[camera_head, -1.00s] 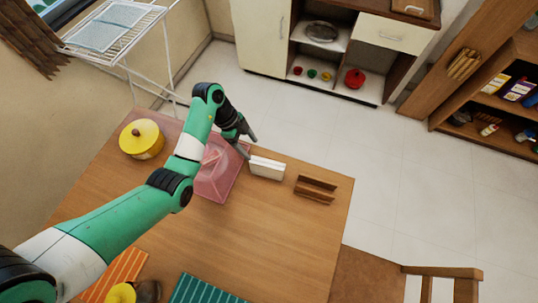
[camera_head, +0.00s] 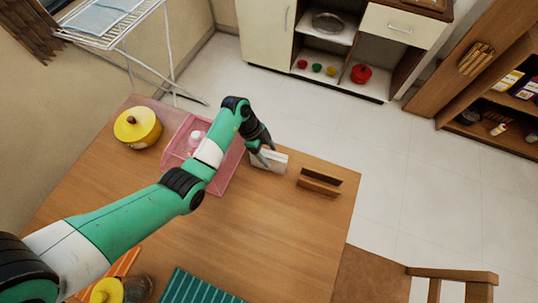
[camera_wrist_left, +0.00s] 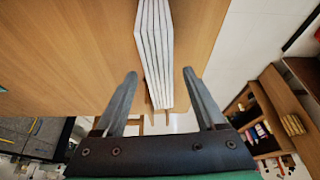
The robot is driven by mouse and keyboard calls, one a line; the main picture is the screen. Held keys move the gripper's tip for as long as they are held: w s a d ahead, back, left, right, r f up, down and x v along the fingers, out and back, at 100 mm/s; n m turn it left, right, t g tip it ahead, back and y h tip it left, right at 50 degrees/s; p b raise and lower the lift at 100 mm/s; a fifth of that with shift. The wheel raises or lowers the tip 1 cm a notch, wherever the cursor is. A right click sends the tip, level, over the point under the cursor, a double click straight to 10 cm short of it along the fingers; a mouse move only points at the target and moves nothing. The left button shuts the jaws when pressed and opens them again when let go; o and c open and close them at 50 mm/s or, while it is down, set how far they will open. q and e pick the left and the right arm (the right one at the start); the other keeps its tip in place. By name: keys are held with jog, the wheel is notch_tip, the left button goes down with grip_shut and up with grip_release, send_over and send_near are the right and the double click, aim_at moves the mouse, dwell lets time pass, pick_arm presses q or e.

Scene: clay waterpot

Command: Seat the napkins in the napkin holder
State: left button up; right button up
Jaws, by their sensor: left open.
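The napkins (camera_head: 278,160) are a white upright stack on the wooden table, at the table's far side in the head view. My left gripper (camera_head: 266,157) is open just above and beside the stack's left end. In the left wrist view the napkins (camera_wrist_left: 154,45) show edge-on as several thin white layers, lying between the two spread fingers of my left gripper (camera_wrist_left: 160,73), with a gap on both sides. The wooden napkin holder (camera_head: 319,183) stands empty to the right of the napkins; part of it shows beyond the stack (camera_wrist_left: 157,114). My right gripper is not in view.
A pink tray (camera_head: 220,187) with a pale bottle (camera_head: 195,138) lies left of the napkins. A yellow lidded pot (camera_head: 138,127) stands at the far left corner. Striped cloths, one teal (camera_head: 197,288), lie near the front. The table's middle is bare.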

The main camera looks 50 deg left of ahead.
pick_arm(q)
jog(key=shift+f+p, duration=0.4)
jog(key=shift+f, duration=0.1)
dwell(0.5)
grip_shut()
dwell(1.3)
